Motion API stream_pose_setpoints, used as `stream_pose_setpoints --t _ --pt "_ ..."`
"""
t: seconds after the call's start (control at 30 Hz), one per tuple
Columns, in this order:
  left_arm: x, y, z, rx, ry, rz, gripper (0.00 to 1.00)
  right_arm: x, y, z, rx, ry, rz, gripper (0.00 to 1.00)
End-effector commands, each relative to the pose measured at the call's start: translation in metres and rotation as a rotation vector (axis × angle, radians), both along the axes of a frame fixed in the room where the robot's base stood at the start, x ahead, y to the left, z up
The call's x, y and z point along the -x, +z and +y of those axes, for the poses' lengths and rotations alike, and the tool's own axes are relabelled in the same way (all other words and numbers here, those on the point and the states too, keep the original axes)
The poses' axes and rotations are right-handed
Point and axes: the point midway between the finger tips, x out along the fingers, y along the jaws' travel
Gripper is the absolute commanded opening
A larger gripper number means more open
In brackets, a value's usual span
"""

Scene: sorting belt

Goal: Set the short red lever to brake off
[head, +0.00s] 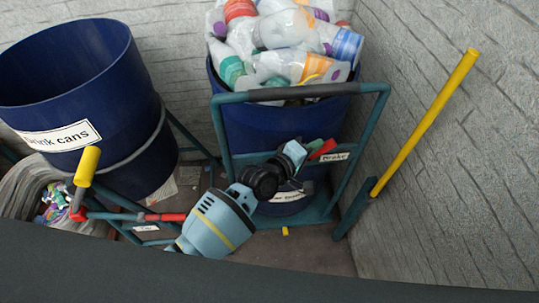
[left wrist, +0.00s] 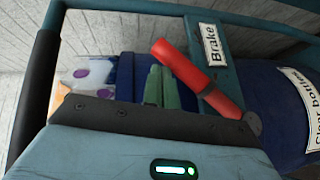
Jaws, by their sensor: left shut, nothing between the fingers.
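The short red lever (head: 323,149) is on the teal trolley frame, beside the white "Brake" label (head: 334,157). In the left wrist view the red lever (left wrist: 182,66) slants from a round grey pivot at lower right up to its free end at upper left, across the label bar. My left gripper (head: 308,147) is just left of the lever in the head view. Its green fingers (left wrist: 162,88) are shut together and empty, close beside the lever; I cannot tell whether they touch it. The lever's lower end is hidden in the head view.
The trolley's blue bin (head: 235,115) is piled with clear bottles. A yellow handle (head: 425,120) stands to its right by the grey wall. A drink-cans bin (head: 75,90) stands left, with another red lever (head: 165,217) and yellow handle (head: 87,166) near it.

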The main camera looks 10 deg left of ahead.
Motion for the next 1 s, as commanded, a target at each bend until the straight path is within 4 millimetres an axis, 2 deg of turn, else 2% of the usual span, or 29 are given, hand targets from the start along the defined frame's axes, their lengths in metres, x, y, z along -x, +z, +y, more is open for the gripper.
stream_pose_setpoints --t 0.03,0.4,1.0 --pt "-0.001 -0.006 -0.005 0.002 0.0 0.006 0.0 0.002 -0.004 0.0 0.0 0.0 0.005 0.0" --pt "-0.006 -0.02 -0.025 0.0 0.001 0.003 0.0 0.002 -0.014 0.003 -0.008 -0.008 0.013 0.0" --pt "-0.009 -0.022 -0.03 0.0 0.001 0.0 0.0 0.008 -0.019 0.004 -0.008 -0.006 0.029 0.0"
